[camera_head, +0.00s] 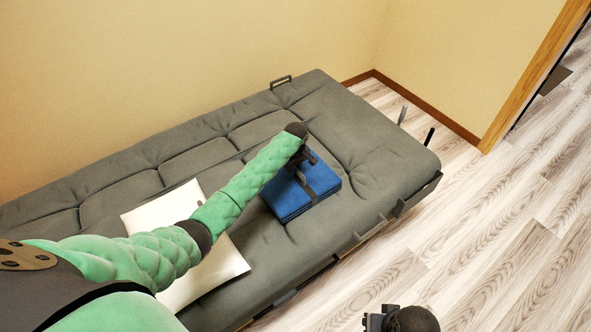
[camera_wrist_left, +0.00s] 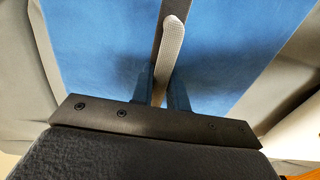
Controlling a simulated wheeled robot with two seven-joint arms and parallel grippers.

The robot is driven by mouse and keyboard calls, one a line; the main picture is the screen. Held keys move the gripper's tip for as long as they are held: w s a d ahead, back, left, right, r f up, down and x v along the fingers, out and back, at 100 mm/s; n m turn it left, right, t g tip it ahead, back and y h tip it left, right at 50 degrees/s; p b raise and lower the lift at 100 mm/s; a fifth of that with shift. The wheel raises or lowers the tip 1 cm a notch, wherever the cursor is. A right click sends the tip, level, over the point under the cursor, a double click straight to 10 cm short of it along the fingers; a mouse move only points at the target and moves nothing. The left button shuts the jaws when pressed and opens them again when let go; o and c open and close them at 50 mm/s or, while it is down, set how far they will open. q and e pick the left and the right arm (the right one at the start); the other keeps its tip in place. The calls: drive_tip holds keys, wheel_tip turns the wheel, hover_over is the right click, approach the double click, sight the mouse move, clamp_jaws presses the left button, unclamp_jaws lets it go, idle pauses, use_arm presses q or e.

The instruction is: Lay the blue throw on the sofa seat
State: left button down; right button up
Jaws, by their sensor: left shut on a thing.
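The blue throw (camera_head: 286,200) is a folded, flat square pad at the right part of the grey sofa seat (camera_head: 345,120). It appears to rest on the seat, though its underside is hidden.
A white cushion or sheet (camera_head: 225,258) lies on the sofa left of the throw, partly behind my left arm. A yellow wall (camera_head: 180,70) runs behind the sofa. Wooden floor (camera_head: 480,240) is clear on the right, with a door frame (camera_head: 530,75) at top right.

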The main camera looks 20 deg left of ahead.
use_arm(q)
drive_tip(key=c, duration=1.4)
unclamp_jaws()
drive_tip(key=shift+o, duration=0.2)
